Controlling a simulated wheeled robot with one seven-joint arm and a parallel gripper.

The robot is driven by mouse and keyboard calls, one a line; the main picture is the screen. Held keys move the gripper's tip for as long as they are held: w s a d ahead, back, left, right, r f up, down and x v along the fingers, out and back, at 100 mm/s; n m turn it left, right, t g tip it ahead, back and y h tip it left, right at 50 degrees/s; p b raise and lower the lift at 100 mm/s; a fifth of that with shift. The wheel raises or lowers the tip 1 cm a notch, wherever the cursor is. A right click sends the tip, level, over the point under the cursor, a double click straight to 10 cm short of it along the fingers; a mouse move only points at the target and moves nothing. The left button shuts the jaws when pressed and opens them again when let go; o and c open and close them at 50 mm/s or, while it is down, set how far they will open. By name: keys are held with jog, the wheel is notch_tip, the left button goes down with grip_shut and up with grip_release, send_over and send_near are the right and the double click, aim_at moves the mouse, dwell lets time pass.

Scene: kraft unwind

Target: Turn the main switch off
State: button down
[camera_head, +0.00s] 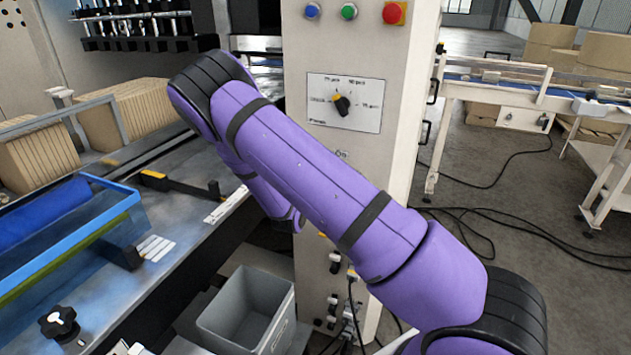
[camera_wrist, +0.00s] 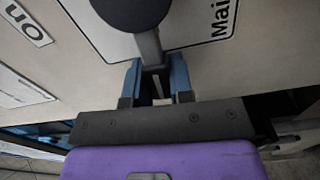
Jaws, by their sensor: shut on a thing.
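The main switch shows in the wrist view as a dark lever (camera_wrist: 148,45) with a round black end, over a white plate lettered "Mai…" (camera_wrist: 222,18). My gripper (camera_wrist: 156,82) has its two blue-grey fingers on either side of the lever and is shut on it. An "On" label (camera_wrist: 27,22) lies on the cabinet at the left of the wrist view. In the head view the "On" label (camera_head: 341,154) shows just above my purple arm. The arm hides the main switch and my gripper there.
The beige control cabinet (camera_head: 390,110) carries blue, green and red buttons (camera_head: 348,11) and a black rotary selector (camera_head: 342,105). A grey bin (camera_head: 245,305) stands at its foot. A machine bed with a blue roller (camera_head: 45,212) is at left. Cables (camera_head: 500,210) lie on the floor at right.

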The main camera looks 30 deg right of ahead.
jog(key=shift+f+n, duration=0.4)
jog(key=shift+n, duration=0.1)
jog(key=c, duration=1)
grip_release()
jog(key=v, duration=1.1)
